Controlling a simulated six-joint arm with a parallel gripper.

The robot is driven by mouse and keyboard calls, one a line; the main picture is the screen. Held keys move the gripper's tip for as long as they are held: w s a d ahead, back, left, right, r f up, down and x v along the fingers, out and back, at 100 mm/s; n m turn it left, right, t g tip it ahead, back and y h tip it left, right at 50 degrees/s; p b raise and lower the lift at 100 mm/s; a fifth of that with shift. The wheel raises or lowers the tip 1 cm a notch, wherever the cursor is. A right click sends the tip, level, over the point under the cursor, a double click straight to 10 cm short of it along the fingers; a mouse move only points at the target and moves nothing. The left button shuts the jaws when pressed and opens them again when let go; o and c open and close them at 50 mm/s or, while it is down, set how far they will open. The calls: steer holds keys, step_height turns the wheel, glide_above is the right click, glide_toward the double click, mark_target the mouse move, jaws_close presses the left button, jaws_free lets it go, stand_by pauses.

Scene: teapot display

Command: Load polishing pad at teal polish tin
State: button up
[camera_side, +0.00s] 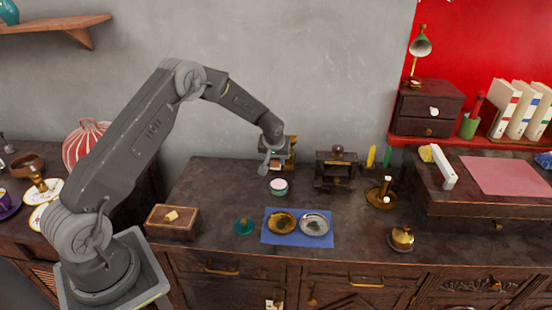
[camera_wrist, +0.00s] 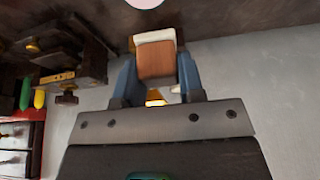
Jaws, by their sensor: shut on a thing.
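My gripper (camera_side: 274,164) is above the back of the dark worktop, its fingers shut on the polishing pad. In the wrist view the pad (camera_wrist: 156,60) is a brown block with a pale layer along its far edge, held between my two blue-grey fingers. The teal polish tin (camera_side: 279,187) is small and round with a pale top, standing just below and slightly right of my gripper. A pale round surface, likely the tin (camera_wrist: 146,3), is cut off at the top of the wrist view, apart from the pad.
A blue cloth (camera_side: 268,239) holds a brownish-gold dish (camera_side: 281,223) and a silver dish (camera_side: 314,224). A small teal piece (camera_side: 243,227) lies left of it.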

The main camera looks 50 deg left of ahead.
glide_above(279, 182)
steer(key=shift+s+d+f, duration=0.15)
steer(key=shift+f, duration=0.95)
steer(key=shift+s+d+f, duration=0.15)
steer(key=shift+f, duration=1)
steer(key=shift+s+d+f, duration=0.15)
steer(key=shift+f, duration=1.1)
steer(key=shift+f, duration=0.7)
steer(key=shift+r, duration=0.1)
steer(key=shift+r, duration=3.55)
